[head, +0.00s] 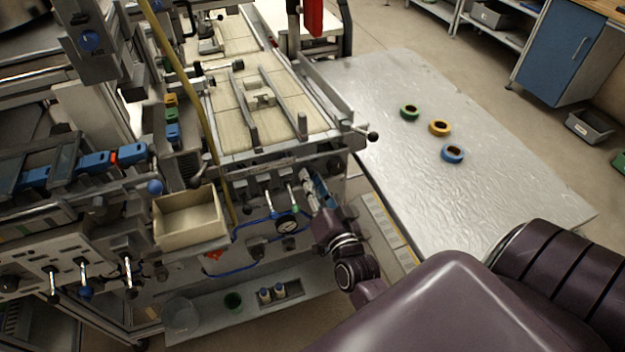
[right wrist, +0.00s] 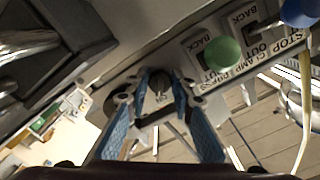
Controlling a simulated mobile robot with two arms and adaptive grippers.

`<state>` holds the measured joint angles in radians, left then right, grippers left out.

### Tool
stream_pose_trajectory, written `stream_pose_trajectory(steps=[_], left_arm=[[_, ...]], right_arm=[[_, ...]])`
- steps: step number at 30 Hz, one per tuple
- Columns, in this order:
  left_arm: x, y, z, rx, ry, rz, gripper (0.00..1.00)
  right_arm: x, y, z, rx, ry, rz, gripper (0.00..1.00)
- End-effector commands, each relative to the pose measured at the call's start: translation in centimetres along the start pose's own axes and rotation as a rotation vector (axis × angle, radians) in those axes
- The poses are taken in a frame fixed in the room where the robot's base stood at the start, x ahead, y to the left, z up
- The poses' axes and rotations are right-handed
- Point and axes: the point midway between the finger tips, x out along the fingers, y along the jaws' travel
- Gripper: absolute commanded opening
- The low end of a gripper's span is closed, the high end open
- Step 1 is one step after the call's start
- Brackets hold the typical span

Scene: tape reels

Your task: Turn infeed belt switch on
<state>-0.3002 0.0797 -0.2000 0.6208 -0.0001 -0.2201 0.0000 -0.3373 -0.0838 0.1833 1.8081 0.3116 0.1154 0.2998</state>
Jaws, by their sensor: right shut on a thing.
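The infeed belt (head: 262,110) is a pale conveyor with metal side rails at the upper middle of the head view. My right gripper (head: 311,186) is at the front panel below the belt's near right end. In the right wrist view, the blue-padded fingers of my right gripper (right wrist: 160,92) close around a small dark switch knob (right wrist: 159,82) on the panel. The fingers hide part of the knob, so I cannot read its position. No label shows beside it. My left gripper is not in view.
Beside the knob in the wrist view are a green ball lever (right wrist: 222,53) and a blue ball lever (right wrist: 299,10), with BACK, OUT, CLAMP and STOP labels. A pressure gauge (head: 287,223) sits left of my gripper. A metal table (head: 480,110) with tape reels (head: 439,128) stands right.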

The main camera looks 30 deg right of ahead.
Motion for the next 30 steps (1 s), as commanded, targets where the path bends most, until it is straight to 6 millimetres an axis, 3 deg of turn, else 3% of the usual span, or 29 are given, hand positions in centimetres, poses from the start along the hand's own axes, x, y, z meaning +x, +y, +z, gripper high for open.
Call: stream_pose_trajectory(steps=[6, 7, 12, 23, 30], left_arm=[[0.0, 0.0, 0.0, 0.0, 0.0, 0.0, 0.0], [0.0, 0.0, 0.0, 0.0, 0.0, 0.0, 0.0], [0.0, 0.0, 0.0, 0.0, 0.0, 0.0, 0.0], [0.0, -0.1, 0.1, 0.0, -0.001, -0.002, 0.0], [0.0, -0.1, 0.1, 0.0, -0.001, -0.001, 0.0]], right_arm=[[0.0, 0.0, 0.0, 0.0, 0.001, 0.0, 0.0], [0.0, 0.0, 0.0, 0.0, 0.001, -0.001, 0.23], [0.0, 0.0, 0.0, -0.001, 0.001, 0.0, 0.39], [-0.7, 0.1, 0.1, -0.001, -0.002, 0.001, 0.39], [-4.9, 0.1, 0.1, -0.002, -0.004, 0.002, 0.39]])
